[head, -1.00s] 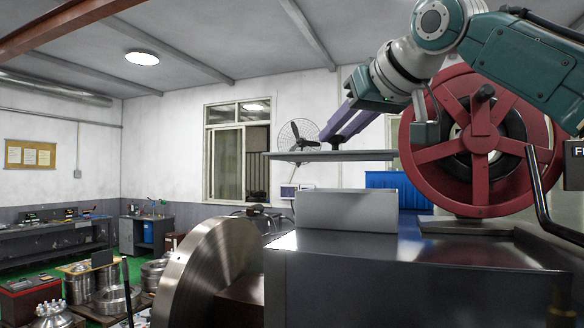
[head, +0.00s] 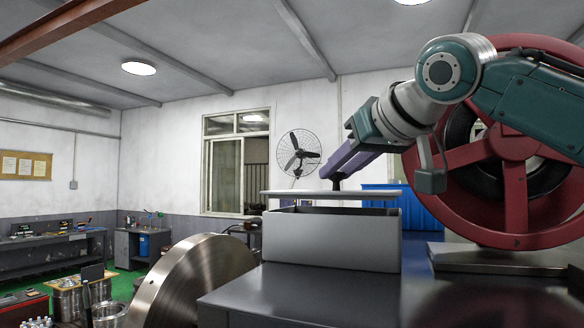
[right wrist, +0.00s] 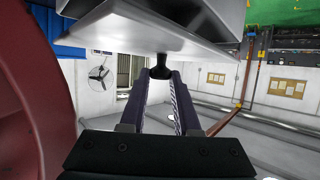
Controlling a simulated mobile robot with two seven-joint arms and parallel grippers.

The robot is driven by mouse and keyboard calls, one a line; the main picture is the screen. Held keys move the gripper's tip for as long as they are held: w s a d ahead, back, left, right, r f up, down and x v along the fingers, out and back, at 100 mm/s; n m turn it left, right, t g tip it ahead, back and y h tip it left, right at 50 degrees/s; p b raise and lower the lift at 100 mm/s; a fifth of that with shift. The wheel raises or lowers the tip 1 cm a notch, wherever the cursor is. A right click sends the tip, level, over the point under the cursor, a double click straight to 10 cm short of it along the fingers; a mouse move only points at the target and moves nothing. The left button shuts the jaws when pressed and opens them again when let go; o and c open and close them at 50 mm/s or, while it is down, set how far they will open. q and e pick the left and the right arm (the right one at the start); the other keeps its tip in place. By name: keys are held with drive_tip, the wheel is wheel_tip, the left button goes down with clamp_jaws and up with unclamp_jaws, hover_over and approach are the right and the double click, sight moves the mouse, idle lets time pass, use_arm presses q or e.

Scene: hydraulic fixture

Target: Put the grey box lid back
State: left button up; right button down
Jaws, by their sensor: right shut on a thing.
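The grey box (head: 332,240) stands open-topped on a dark bench top, with its dark inside showing in a narrow gap under the lid. The flat grey lid (head: 330,194) hangs level just above the box, roughly lined up with its rim and apart from it at the front. My right gripper (head: 334,178) comes down from the upper right, shut on the lid's small black knob. In the right wrist view the purple fingers pinch the knob (right wrist: 162,73), with the lid (right wrist: 150,50) beyond it. My left gripper is not in view.
A large red spoked wheel (head: 515,150) stands right of the box, close to my right arm. A shiny metal disc (head: 195,285) stands at the bench's left. A blue bin (head: 425,208) is behind. The bench top (head: 300,297) before the box is clear.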

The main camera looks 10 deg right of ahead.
drive_tip(key=shift+f+b, duration=0.35)
drive_tip(key=shift+f, duration=0.2)
drive_tip(key=c, duration=0.6)
unclamp_jaws()
drive_tip(key=shift+f, duration=0.1)
drive_tip(key=shift+c, duration=0.2)
